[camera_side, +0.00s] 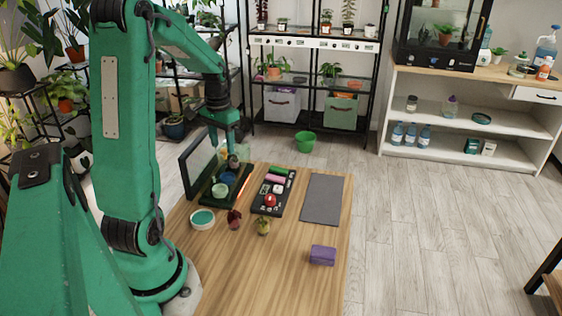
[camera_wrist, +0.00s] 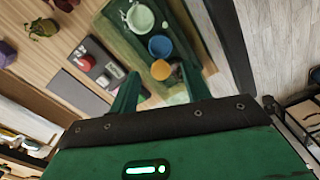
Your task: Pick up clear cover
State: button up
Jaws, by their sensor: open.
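What looks like the clear cover (camera_side: 201,165) is a dark-framed, greyish see-through panel standing tilted up along the left edge of a dark tray (camera_side: 212,199) in the side view. In the wrist view a dark green bar (camera_wrist: 232,45) at the right of the tray appears to be this panel seen nearly edge-on. My gripper (camera_side: 234,160) is over the far end of the tray, to the right of the panel. In the wrist view my gripper (camera_wrist: 160,84) has its fingers apart, with nothing held between them. Whether a finger touches anything is unclear.
A black tool tray (camera_side: 286,180), a grey mat (camera_side: 322,198) and a purple block (camera_side: 323,255) are on the wooden table. The table's front is clear.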

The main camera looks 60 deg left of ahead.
jog(key=shift+f, duration=0.95)
jog(key=shift+c, duration=0.5)
grip_shut()
